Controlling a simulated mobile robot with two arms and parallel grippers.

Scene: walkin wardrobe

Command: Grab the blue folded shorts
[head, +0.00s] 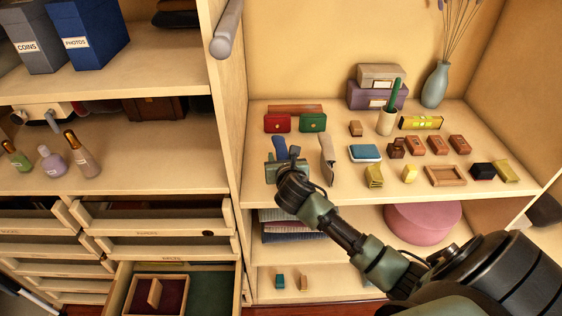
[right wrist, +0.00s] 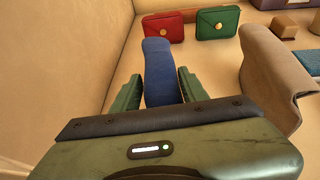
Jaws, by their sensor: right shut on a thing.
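The blue folded shorts (head: 279,147) stand on edge at the left end of the shelf top, close to the upright side panel. My right gripper (head: 285,163) is at them, its arm reaching in from the lower right. In the right wrist view the blue shorts (right wrist: 160,72) are between the two green fingers (right wrist: 160,88), which are shut on them. The lower part of the shorts is hidden behind the gripper body. My left gripper is in neither view.
A beige folded item (head: 327,158) stands just right of the gripper. Red (head: 277,123) and green (head: 312,122) purses are behind. A blue-topped box (head: 364,153) and several small boxes lie farther right. An open drawer (head: 118,296) is at lower left.

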